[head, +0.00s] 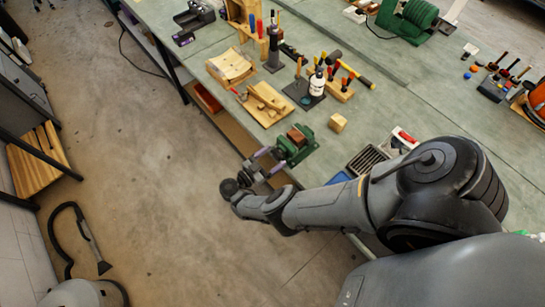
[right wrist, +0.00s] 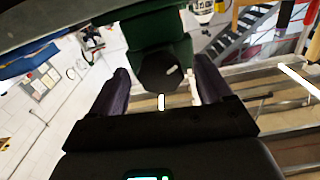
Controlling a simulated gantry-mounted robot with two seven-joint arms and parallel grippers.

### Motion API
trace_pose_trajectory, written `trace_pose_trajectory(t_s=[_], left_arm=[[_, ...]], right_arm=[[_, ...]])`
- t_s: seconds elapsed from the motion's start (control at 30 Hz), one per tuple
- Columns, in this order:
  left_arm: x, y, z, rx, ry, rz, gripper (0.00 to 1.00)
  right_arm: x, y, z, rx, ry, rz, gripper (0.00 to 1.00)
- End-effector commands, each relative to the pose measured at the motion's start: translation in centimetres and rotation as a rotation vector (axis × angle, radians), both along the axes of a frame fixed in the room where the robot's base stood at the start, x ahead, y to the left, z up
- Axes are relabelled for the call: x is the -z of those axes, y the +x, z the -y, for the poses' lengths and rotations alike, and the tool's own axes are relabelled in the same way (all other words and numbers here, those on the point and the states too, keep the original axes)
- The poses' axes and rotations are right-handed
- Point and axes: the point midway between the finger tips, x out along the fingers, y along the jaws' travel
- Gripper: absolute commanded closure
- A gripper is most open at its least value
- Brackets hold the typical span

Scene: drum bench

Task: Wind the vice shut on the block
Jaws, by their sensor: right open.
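The green vice (head: 296,152) sits at the bench's front edge, with a reddish-brown block (head: 298,134) at its top. I cannot tell whether the jaws touch the block. My right gripper (head: 277,157) reaches the vice's front end from the floor side, its two purple fingers apart. In the right wrist view, the open fingers of my right gripper (right wrist: 161,80) stand on either side of the vice's dark round hub (right wrist: 157,73). The hub has a pale mark, and the green vice body (right wrist: 155,28) is behind it. Gaps show beside the hub. My left gripper is not in view.
A pale wooden cube (head: 338,123) stands on the bench right of the vice. A wooden board (head: 265,104), a bottle (head: 317,82) and several hand tools lie behind it. A dark slotted tray (head: 367,159) is near my right arm.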

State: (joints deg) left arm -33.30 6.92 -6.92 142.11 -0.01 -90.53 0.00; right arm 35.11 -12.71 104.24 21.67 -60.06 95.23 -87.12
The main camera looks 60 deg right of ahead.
Motion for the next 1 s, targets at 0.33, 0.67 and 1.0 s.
trace_pose_trajectory(t_s=[0.33,0.67,1.0], left_arm=[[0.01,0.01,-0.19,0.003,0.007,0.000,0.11],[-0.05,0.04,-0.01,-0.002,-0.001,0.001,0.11],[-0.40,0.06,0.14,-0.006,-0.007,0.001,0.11]], right_arm=[[0.00,0.00,-0.02,0.000,0.000,0.000,0.60],[-0.02,0.01,-0.02,0.000,-0.005,0.014,0.77],[-0.07,0.06,0.00,0.000,-0.063,0.160,0.77]])
